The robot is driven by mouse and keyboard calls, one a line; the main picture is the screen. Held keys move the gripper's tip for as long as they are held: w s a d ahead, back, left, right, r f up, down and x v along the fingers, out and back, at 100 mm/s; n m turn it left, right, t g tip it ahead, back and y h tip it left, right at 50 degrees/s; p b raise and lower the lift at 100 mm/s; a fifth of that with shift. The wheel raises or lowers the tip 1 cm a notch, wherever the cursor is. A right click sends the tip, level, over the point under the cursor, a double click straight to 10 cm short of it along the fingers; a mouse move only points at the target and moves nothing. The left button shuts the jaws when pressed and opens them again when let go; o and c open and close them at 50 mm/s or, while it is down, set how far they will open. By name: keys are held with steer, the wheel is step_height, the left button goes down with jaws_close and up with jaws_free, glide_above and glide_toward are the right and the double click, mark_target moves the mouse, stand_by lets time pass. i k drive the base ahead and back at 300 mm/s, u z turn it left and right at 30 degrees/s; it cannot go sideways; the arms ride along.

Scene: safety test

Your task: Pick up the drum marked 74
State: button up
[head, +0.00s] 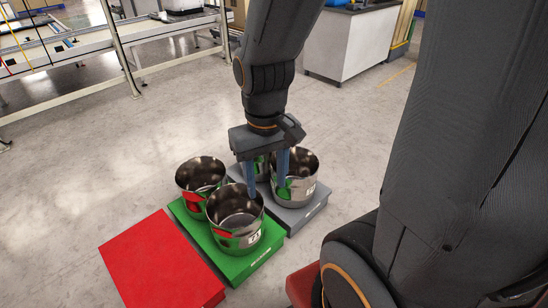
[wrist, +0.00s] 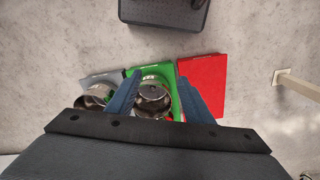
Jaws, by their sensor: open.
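Open steel drums stand on low platforms in the head view. The front drum (head: 236,222) on the green platform (head: 252,264) has a white label that seems to read 74, though it is small. A second drum (head: 200,178) stands behind it on green. My gripper (head: 267,188) points down with its blue fingers apart, between the front drum and the drum on the grey platform (head: 299,219). In the wrist view, my open gripper (wrist: 159,76) has drums on green (wrist: 152,101) between its fingers, apparently below them. Nothing is held.
A grey-platform drum (head: 300,178) carries a label I cannot read; another drum (head: 263,166) is partly hidden behind my fingers. The red platform (head: 160,262) is empty. A conveyor frame (head: 118,50) and a white cabinet (head: 350,42) stand farther back, with clear floor between.

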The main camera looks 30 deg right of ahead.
mark_target(299, 190)
steer(key=z, duration=1.95)
steer(key=i, duration=0.9)
steer(key=u, duration=0.45)
